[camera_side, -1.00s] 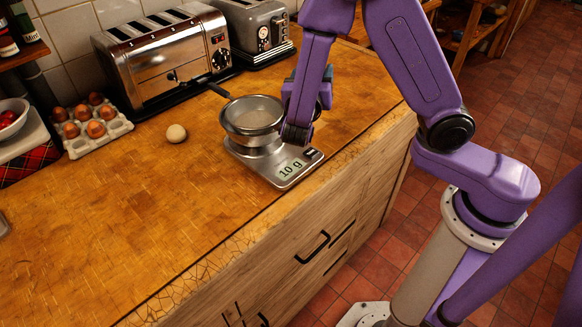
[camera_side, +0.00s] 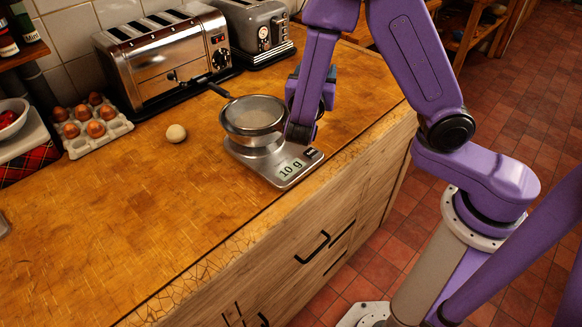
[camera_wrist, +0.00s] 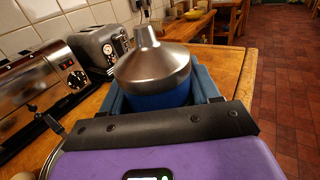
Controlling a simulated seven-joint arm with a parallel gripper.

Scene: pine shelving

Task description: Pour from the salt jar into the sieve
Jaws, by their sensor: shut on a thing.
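The sieve (camera_side: 253,114), a round metal mesh with a dark handle, rests on a metal bowl on the kitchen scale (camera_side: 290,168), which reads 10 g. The mesh looks pale and greyish; I cannot tell whether salt lies in it. The salt jar (camera_wrist: 153,68) has a blue body and a conical metal top with a narrow spout pointing up in the wrist view. My gripper (camera_wrist: 162,92) is shut on the jar's body. In the side view my gripper (camera_side: 306,95) is just right of the sieve, and my arm mostly hides the jar.
Two toasters (camera_side: 165,58) (camera_side: 258,28) stand along the tiled wall behind the sieve. A pale round ball or egg (camera_side: 176,133) and an egg carton (camera_side: 92,125) are to the left. The counter's front left (camera_side: 110,230) is clear.

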